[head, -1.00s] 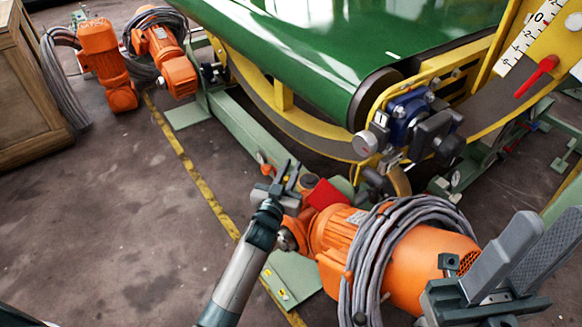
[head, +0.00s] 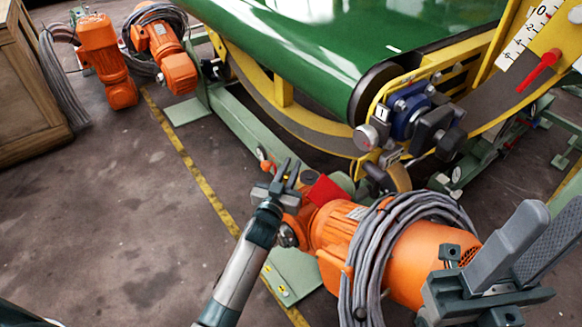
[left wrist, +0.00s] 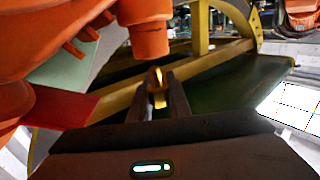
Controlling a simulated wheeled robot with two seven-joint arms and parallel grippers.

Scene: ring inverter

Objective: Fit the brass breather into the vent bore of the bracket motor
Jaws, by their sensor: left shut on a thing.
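An orange motor housing (left wrist: 145,25) hangs close above the tips, with a gap between. I cannot make out the vent bore in either view. My right gripper (head: 530,245) is at the lower right, its fingers apart and empty.
A green conveyor belt (head: 330,50) in a yellow frame runs behind the motor. Two more orange motors (head: 105,65) (head: 170,60) stand at the back left by a wooden crate (head: 30,90). The floor (head: 120,220) at left is clear.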

